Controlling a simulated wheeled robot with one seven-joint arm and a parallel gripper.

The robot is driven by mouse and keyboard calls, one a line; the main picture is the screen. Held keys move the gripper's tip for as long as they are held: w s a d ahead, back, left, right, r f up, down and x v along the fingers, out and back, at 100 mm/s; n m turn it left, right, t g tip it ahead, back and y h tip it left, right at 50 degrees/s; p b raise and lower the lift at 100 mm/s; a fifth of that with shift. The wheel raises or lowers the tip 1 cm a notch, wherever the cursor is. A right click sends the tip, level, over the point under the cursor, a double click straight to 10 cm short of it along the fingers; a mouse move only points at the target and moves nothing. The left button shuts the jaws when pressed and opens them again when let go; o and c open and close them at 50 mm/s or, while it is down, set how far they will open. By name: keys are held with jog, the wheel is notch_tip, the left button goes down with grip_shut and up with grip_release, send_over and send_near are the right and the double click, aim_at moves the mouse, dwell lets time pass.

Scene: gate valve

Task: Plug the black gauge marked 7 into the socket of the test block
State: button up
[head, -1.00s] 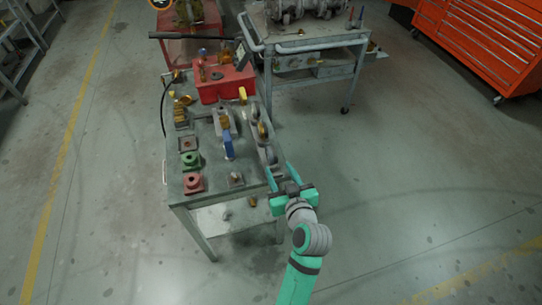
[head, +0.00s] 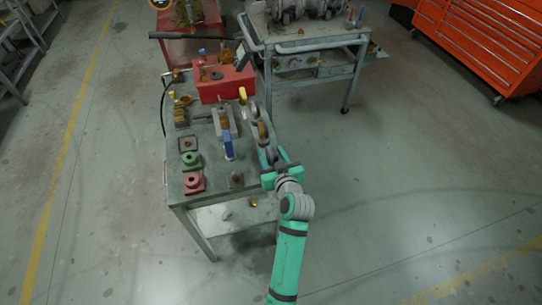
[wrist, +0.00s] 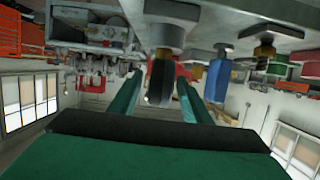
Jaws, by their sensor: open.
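My gripper (head: 273,158) is open at the right edge of the grey bench (head: 215,187). In the wrist view, its two teal fingers (wrist: 160,88) point toward a black upright piece (wrist: 159,80) with a tan collar, probably the black gauge. This piece shows in the gap between the fingers; I cannot tell whether they touch it. The number 7 is not readable. A blue gauge-like piece (head: 228,147) stands to the left on the bench, and also shows in the wrist view (wrist: 217,80). I cannot clearly tell which block is the test block or see its socket.
Green (head: 191,160) and red (head: 193,182) blocks stand on the left of the bench. A red box (head: 225,82) is at its far end. A grey cart (head: 315,50) stands behind, an orange tool cabinet (head: 480,45) at back right. The floor right of the bench is clear.

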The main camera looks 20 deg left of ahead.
grip_shut()
